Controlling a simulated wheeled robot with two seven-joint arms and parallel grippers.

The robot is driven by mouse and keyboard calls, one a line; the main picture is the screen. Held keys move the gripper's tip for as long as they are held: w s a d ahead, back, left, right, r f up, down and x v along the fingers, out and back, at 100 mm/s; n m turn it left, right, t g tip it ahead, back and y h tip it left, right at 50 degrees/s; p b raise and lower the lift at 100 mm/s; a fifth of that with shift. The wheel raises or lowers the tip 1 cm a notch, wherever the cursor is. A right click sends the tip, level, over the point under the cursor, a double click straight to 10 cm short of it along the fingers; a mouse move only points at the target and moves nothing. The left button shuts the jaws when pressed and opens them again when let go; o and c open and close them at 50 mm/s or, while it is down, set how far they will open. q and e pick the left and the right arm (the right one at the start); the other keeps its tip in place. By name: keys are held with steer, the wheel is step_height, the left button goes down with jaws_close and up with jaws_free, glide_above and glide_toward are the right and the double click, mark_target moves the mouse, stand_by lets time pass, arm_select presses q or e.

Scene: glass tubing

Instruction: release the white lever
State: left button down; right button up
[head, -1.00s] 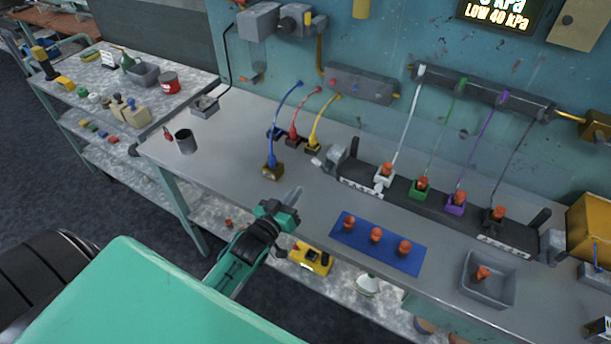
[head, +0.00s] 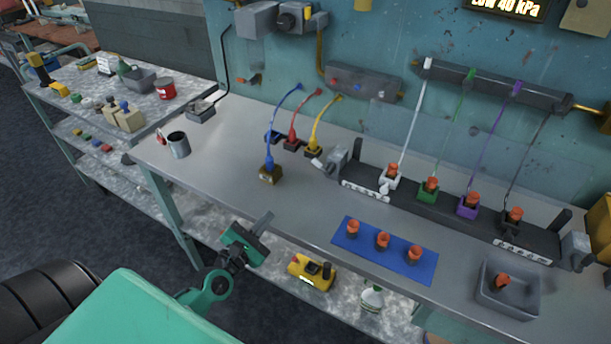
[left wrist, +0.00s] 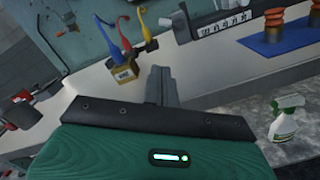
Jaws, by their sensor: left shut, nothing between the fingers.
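The white holder (head: 391,177) stands in the black rack (head: 450,214) on the bench. A small white lever-like knob (head: 384,188) shows at its front, and an orange-topped piece and a pale tube rise from it. Its exact lever position is too small to tell. My left gripper (head: 264,222) is at the bench's front edge, left of the blue mat, well apart from the white holder. In the left wrist view its fingers (left wrist: 158,84) are together and empty. My right gripper is not in view.
A blue mat (head: 347,249) holds three orange pieces. A grey tray (head: 510,307) with one orange piece is at right. A brass-coloured block (head: 270,175) with a blue tube stands beyond my gripper. The bench left of it is mostly clear.

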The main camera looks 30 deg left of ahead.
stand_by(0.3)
arm_select(q)
steer(key=w+p, duration=0.1)
steer(key=w, duration=0.5)
steer(key=w+p, duration=0.2)
steer(key=w, duration=0.4)
steer(key=w+d+p, duration=0.1)
steer(key=w, duration=0.6)
steer(key=shift+r, duration=0.4)
steer(key=shift+w, duration=0.45)
steer(key=shift+s+p, duration=0.1)
steer(key=shift+p, duration=0.2)
